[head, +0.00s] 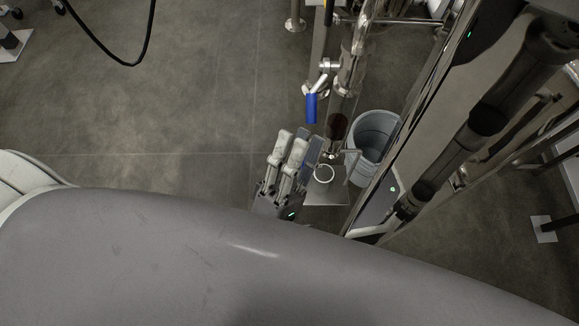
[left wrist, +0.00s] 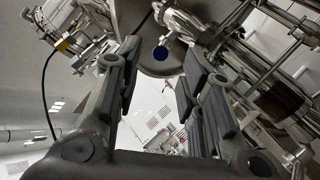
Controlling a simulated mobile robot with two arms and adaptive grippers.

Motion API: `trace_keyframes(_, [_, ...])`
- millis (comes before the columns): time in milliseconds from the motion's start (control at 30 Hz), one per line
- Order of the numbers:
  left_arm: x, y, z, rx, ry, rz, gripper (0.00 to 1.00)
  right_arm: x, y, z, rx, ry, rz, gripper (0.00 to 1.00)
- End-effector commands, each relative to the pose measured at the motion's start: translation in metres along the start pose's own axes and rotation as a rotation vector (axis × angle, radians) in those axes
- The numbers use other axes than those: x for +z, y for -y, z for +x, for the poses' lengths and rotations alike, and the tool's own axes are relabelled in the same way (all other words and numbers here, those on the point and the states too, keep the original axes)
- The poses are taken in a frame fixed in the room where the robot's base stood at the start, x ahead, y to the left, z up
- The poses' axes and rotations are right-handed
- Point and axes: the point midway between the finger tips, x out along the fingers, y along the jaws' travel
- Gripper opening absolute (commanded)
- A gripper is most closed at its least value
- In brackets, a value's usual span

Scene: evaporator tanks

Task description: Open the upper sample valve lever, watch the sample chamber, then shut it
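The upper sample valve lever has a blue handle (head: 311,108), which hangs down beside the steel pipework in the head view. Its round blue end (left wrist: 160,53) shows beyond the fingers in the left wrist view. The sample chamber (head: 337,127), a clear tube with dark red-brown content, stands just right of and below the handle; it also shows at the right of the left wrist view (left wrist: 278,98). My left gripper (head: 296,146) is open and empty, below the blue handle in the head picture and apart from it. My right gripper is not seen.
A grey bucket (head: 384,121) stands on the floor right of the chamber. A small metal plate with a ring (head: 327,196) lies below the chamber. Shiny steel and dark tubular parts fill the right side. The floor (head: 190,100) to the left is mostly clear.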

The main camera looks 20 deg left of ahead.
Motion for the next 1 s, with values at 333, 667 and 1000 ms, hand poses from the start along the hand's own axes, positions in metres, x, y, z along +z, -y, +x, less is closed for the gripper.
trace_keyframes(333, [0.000,0.001,-0.054,-0.002,0.001,0.000,0.36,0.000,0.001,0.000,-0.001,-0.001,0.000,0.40])
trace_keyframes(667, [0.000,0.000,-0.059,0.000,0.001,0.000,0.36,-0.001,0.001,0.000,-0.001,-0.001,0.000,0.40])
trace_keyframes(1000, [0.006,-0.016,-0.051,-0.023,-0.050,0.202,0.00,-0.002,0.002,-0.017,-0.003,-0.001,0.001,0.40])
